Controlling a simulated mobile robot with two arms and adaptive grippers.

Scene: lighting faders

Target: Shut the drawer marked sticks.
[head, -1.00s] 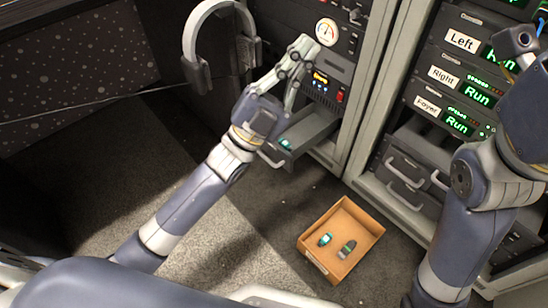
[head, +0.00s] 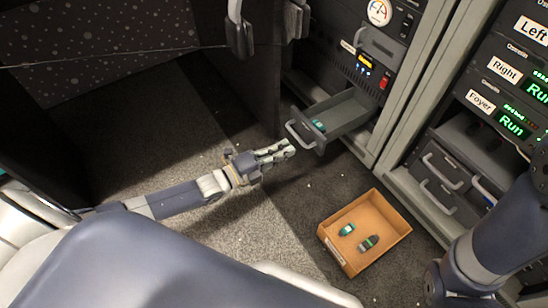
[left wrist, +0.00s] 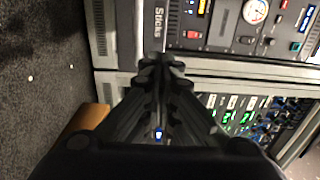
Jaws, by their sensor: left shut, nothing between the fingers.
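The sticks drawer (head: 350,112) is pulled out of the grey cabinet in the head view, with a green stick (head: 318,125) inside. Its front carries a handle (head: 300,134). In the left wrist view the drawer front (left wrist: 146,40) shows the label "Sticks". My left gripper (head: 289,148) is shut and empty, just in front of and slightly below the drawer front. In the left wrist view its fingers (left wrist: 156,72) point toward that front; I cannot tell whether they touch it. My right gripper is out of view.
A cardboard box (head: 330,244) with two sticks lies on the floor below the drawer. A rack (head: 480,105) with displays and shut drawers (head: 446,175) stands at the right. Headphones (head: 238,30) hang at the upper left. Carpet is free left of the box.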

